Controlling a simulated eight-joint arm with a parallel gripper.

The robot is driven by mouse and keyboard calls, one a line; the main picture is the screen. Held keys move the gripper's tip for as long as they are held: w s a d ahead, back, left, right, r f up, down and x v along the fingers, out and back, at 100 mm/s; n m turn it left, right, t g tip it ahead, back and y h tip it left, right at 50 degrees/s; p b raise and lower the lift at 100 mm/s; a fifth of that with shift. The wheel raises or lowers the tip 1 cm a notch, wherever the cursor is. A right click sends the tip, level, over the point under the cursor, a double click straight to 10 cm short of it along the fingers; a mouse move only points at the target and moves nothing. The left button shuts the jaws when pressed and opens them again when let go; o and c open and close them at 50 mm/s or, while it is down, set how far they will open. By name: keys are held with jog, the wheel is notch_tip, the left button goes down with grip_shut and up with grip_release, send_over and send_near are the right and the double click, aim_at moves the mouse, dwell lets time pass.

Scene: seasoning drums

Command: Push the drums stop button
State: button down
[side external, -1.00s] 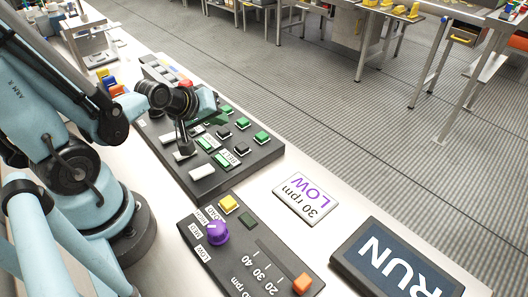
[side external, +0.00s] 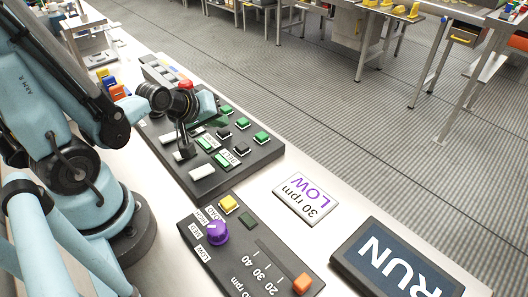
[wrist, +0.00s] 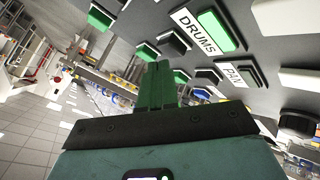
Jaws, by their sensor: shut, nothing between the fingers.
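A dark control panel (side external: 262,153) carries rows of green, black and pale buttons. In the wrist view it fills the top, seen upside down. The DRUMS label (wrist: 196,31) lies between a lit green button (wrist: 217,29) and a black button (wrist: 173,42). The PAN label (wrist: 237,75) is further along. My gripper (wrist: 158,68) is shut and empty, with its green fingers together. In the side view my gripper (side external: 217,119) is over the far part of the panel. Whether the fingertips touch a button cannot be told. I cannot tell which button is the drums stop.
A nearer panel has a purple knob (side external: 217,232), a yellow button (side external: 228,203) and an orange slider (side external: 302,283). A LOW 30 rpm plate (side external: 306,200) and a RUN display (side external: 396,262) are at the right. A red button (side external: 186,84) is beyond my wrist.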

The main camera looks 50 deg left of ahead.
aim_at(220, 132)
jog(key=shift+r, duration=0.35)
jog(key=shift+r, duration=0.15)
jog(key=shift+r, duration=2.35)
jog(key=s+d+r+m+g+h, duration=0.1)
jog(key=d+r+m+g, duration=0.1)
jog(key=d+m, duration=0.5)
jog(key=r+m, duration=0.1)
jog(key=m, duration=0.3)
jog(key=shift+s+d+h, duration=0.25)
jog(key=shift+s+h, duration=0.05)
jog(key=shift+h, duration=0.1)
